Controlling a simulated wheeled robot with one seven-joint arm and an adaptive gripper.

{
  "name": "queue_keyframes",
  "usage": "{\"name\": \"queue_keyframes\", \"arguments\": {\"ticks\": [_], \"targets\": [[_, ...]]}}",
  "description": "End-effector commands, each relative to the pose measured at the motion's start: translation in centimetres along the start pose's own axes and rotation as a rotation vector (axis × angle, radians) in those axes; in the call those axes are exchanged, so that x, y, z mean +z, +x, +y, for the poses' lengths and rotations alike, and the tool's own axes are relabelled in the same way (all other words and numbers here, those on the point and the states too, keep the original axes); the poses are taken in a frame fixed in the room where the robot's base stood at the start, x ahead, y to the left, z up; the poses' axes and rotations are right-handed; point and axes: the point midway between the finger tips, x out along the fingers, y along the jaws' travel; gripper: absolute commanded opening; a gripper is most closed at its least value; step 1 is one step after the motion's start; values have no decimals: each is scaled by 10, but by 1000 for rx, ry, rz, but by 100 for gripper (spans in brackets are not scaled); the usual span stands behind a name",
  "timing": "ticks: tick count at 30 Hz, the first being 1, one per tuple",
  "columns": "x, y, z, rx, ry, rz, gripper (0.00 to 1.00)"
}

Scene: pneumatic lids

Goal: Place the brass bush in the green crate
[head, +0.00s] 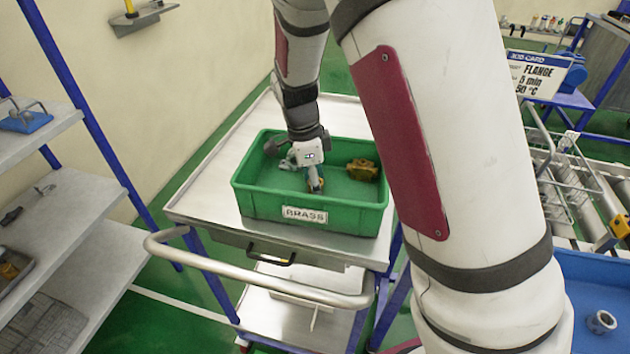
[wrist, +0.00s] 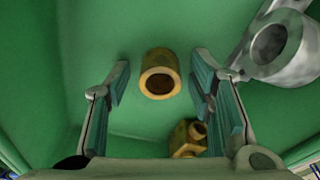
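The green crate (head: 262,205), labelled BRASS, stands on the metal cart top. My gripper (head: 314,186) reaches down inside it. In the wrist view my gripper (wrist: 160,84) is open, its two fingers wide apart. The brass bush (wrist: 159,76), a short hollow cylinder, shows between the fingers with a gap on each side, against the green crate (wrist: 60,50). In the head view the gripper largely hides the bush; a small yellowish patch shows at the fingertips.
A brass fitting (head: 361,170) lies in the crate's right part; it also shows in the wrist view (wrist: 187,140). A grey metal fitting (wrist: 270,45) lies near the right finger. The cart's handle (head: 262,290) is in front. A blue bin (head: 590,275) stands at right, shelves (head: 60,215) at left.

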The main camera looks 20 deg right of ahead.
Motion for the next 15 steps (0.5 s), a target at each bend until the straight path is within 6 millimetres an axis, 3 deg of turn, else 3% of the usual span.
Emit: {"name": "queue_keyframes", "arguments": {"ticks": [8,15], "targets": [[0,-3,0,-1,0,-1,49],[1,-36,-1,-5,0,-3,49]]}}
